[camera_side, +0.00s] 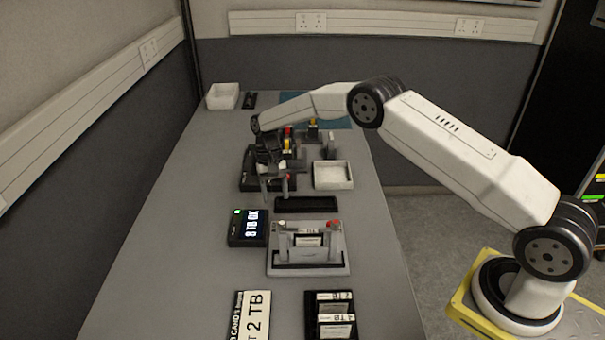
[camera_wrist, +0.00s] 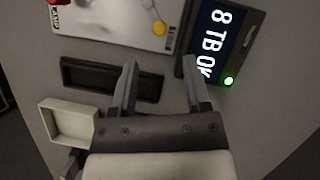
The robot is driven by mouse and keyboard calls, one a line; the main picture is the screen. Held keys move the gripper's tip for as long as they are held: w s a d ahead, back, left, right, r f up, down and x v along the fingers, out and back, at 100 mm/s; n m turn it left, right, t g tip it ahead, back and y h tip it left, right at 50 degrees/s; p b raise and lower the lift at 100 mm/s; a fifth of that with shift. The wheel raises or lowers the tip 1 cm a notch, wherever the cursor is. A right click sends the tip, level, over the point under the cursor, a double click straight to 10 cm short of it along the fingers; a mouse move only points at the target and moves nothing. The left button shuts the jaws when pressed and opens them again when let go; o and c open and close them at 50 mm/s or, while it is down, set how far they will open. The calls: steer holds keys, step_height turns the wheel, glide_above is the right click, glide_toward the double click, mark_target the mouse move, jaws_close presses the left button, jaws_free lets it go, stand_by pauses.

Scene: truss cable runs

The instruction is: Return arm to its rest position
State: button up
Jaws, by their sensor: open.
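My gripper (camera_side: 277,188) hangs from my outstretched arm over the middle of the table, on the near side of a dark device it partly hides. In the wrist view my gripper (camera_wrist: 158,66) has its two fingers apart with nothing held between them. Bare grey table shows between the fingertips. A black shallow tray (camera_wrist: 82,77) lies partly behind the left finger, and a display reading "8 TB OK" (camera_wrist: 212,45) with a lit green light is close to the right finger.
In the side view, a white open tray (camera_side: 333,176) stands right of my gripper. A grey fixture (camera_side: 308,268) with a red knob sits nearer the camera. Labelled cards (camera_side: 331,315) lie at the front. The table's left strip (camera_side: 170,210) is clear.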

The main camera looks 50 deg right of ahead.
steer(key=shift+r, duration=0.15)
steer(key=s+d+r+n+t+h, duration=0.1)
steer(key=s+r+n+t+h, duration=0.2)
steer(key=s+r, duration=0.7)
steer(key=s+n+t, duration=0.2)
steer(key=s+t, duration=0.1)
steer(key=s, duration=1.4)
steer(key=shift+d+r+t+y, duration=0.2)
steer(key=shift+r+t+y, duration=0.1)
steer(key=shift+r+y, duration=0.1)
